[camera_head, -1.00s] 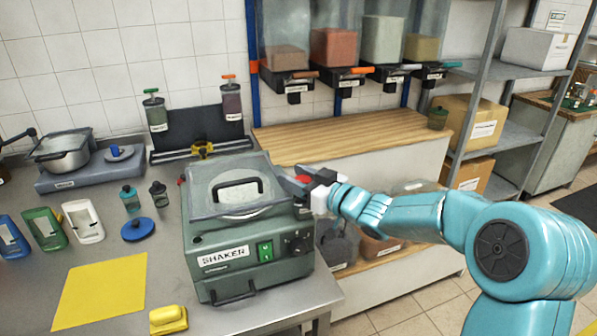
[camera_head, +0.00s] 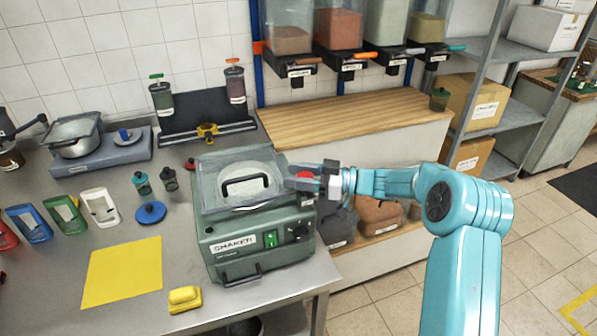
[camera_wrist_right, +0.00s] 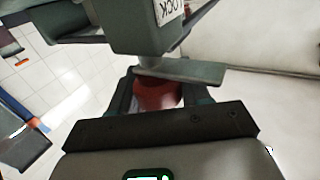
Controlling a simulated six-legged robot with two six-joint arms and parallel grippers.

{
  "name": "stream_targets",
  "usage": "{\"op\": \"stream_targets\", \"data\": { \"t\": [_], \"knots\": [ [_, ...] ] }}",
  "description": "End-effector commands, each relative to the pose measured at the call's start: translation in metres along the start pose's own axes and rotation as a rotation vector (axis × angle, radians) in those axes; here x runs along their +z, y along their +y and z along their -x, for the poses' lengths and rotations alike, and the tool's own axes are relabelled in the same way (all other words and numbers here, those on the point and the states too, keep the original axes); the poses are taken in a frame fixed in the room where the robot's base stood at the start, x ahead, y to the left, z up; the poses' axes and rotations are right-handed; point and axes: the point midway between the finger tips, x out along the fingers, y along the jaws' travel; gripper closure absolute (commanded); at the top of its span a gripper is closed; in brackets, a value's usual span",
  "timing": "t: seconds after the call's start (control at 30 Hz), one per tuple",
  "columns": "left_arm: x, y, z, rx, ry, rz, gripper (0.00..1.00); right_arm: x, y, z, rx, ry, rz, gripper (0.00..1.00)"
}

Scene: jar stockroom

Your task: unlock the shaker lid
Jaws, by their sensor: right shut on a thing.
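The green-grey shaker (camera_head: 265,252) stands on the steel bench, with a clear lid (camera_head: 212,192) lying closed on top and a black handle on it. A red knob (camera_head: 304,174) shows at the lid's right side. My right gripper (camera_head: 302,180) reaches in from the right at the knob. In the right wrist view the red knob (camera_wrist_right: 158,95) sits between the fingers, below a block with a partly seen "LOCK" label (camera_wrist_right: 170,10). The right gripper is shut on the knob, which is partly hidden by the fingers. My left gripper is not in view.
A yellow mat (camera_head: 122,272) and yellow sponge (camera_head: 185,298) lie in front-left of the shaker. Small bottles, a blue disc (camera_head: 151,212) and coloured frames stand left. A wooden shelf (camera_head: 340,123) is behind right; the bench edge is close at the front right.

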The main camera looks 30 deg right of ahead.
Motion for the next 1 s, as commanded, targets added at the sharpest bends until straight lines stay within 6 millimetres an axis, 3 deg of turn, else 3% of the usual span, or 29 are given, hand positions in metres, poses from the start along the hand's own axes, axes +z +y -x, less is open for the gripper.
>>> {"op": "stream_targets", "data": {
  "t": [0.37,0.4,0.47,0.77,0.87,1.0],
  "knots": [
    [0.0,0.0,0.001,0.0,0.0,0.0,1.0,-0.005,0.001,0.0,-0.002,0.007,0.007,0.84],
    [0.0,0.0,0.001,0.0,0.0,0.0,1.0,-0.005,0.001,0.0,-0.002,0.007,0.007,0.5],
    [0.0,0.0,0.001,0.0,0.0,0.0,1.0,-0.005,0.001,0.0,-0.002,0.007,0.007,0.33],
    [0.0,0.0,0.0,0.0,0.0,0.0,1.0,-0.002,0.001,0.001,-0.002,0.003,0.003,0.33],
    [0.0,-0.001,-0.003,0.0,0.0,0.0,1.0,-0.001,0.001,0.01,-0.001,0.003,0.004,0.33],
    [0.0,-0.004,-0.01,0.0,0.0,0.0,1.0,0.001,0.002,0.038,0.002,0.002,0.004,0.33]
  ]
}}
